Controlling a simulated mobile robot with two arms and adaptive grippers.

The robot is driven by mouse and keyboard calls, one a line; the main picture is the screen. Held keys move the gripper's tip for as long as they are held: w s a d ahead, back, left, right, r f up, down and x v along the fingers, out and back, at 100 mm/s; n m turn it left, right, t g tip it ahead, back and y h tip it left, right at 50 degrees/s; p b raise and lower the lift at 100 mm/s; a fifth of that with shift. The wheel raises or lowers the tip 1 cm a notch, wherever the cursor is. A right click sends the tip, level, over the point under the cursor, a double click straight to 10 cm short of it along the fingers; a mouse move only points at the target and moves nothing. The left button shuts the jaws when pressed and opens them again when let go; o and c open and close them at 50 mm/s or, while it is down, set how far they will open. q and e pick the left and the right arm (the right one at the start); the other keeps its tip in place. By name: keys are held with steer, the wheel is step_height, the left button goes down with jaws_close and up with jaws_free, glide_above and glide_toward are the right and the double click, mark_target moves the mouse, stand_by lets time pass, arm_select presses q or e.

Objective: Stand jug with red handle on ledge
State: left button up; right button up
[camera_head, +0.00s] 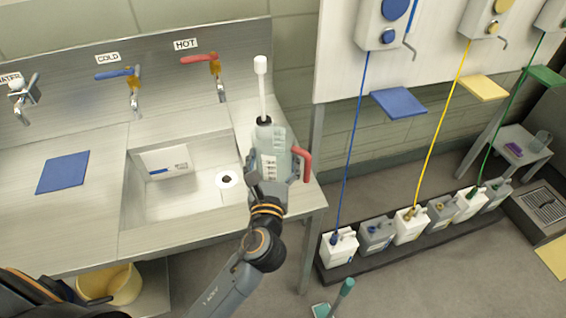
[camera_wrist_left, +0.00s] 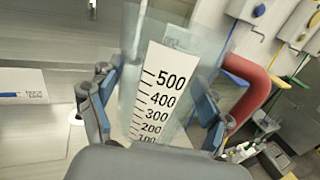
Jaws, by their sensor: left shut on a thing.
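The clear jug with a red handle (camera_head: 302,170) is upright or nearly so over the right rim of the sink, its handle on the right. My left gripper (camera_head: 268,180) is shut around its body. In the left wrist view the jug (camera_wrist_left: 165,85) shows a white scale up to 500, with a finger on each side. It looks empty. Small ledges stick out below the wall dispensers: a blue ledge (camera_head: 398,103), a yellow ledge (camera_head: 484,88) and a green ledge (camera_head: 546,76). All look bare. My right gripper is not in view.
The steel sink (camera_head: 150,205) has hot and cold taps behind it. A white stick (camera_head: 262,85) rises behind the jug. Coloured tubes hang from the dispensers to several canisters (camera_head: 340,247) on the floor. A blue mat (camera_head: 63,172) lies left of the sink.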

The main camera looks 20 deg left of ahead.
arm_select(q)
steer(key=w+f, duration=0.2)
steer(key=f, duration=0.1)
steer(key=w+f+b, duration=0.1)
steer(key=w+f, duration=0.1)
steer(key=f, duration=0.1)
steer(key=w+f+b, duration=0.1)
steer(key=w+f, duration=0.1)
steer(key=f, duration=0.1)
steer(key=shift+w+f, duration=0.25)
steer(key=shift+w, duration=0.05)
steer(key=shift+f, duration=0.1)
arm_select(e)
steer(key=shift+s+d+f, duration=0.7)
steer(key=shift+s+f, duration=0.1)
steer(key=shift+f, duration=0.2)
arm_select(q)
steer(key=shift+f, duration=0.2)
steer(key=o, duration=1.4)
steer(key=shift+c, duration=0.2)
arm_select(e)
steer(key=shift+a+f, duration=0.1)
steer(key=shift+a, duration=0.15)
arm_select(q)
steer(key=shift+r, duration=0.1)
